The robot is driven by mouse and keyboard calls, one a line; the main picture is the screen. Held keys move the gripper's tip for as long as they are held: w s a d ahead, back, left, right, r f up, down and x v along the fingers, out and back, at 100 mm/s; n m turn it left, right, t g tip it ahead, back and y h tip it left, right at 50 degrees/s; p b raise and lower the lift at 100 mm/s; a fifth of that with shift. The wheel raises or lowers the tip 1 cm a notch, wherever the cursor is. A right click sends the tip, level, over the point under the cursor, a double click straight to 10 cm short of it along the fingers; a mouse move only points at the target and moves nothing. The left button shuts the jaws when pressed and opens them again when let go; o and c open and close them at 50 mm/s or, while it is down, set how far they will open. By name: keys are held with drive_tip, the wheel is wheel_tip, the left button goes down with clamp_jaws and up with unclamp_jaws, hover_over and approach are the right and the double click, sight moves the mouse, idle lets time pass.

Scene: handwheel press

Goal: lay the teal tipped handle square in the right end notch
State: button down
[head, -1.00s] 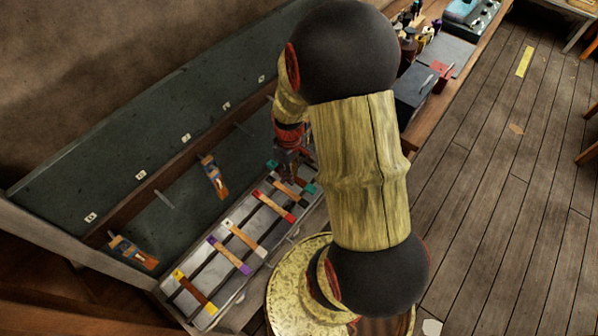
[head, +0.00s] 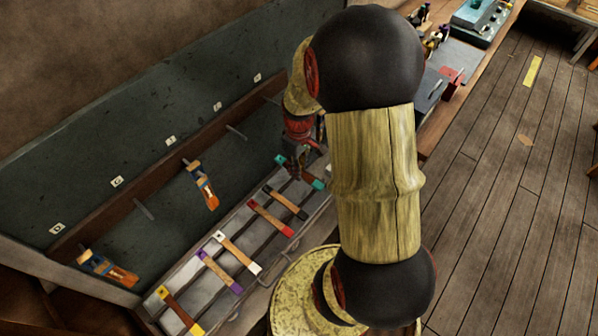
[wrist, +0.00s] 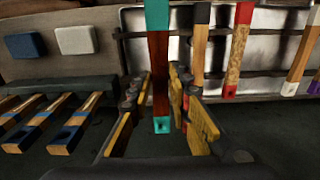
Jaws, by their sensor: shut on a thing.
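The teal tipped handle (wrist: 159,75) is a dark reddish-brown bar with a teal block at each end. My gripper (wrist: 164,82) is shut on it, with a yellow-padded finger on either side. In the head view the handle's teal end (head: 318,184) shows at the right end of the rack (head: 236,306), past the black tipped handle (head: 287,203). The handle lies across the line of the rails, roughly parallel to its neighbours. In the wrist view its near end reaches lower than theirs. The end notch is hidden, so I cannot tell whether the handle touches it.
Red (head: 270,218), white (head: 240,252), purple (head: 220,272) and yellow (head: 180,310) tipped handles lie along the rack to the left. Orange and blue tools (head: 201,185) rest by the green back panel (head: 130,190). Dark boxes stand on the bench at the upper right.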

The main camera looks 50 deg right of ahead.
drive_tip(key=shift+f, duration=0.25)
wheel_tip(320, 180, down, 5)
drive_tip(key=b, duration=0.4)
drive_tip(key=shift+f, duration=0.15)
drive_tip(key=shift+f+b, duration=0.55)
drive_tip(key=shift+f, duration=0.05)
drive_tip(key=shift+f, duration=0.5)
drive_tip(key=shift+f+b, duration=0.35)
drive_tip(key=shift+f, duration=0.1)
drive_tip(key=c, duration=1.6)
unclamp_jaws()
drive_tip(key=shift+o, duration=0.6)
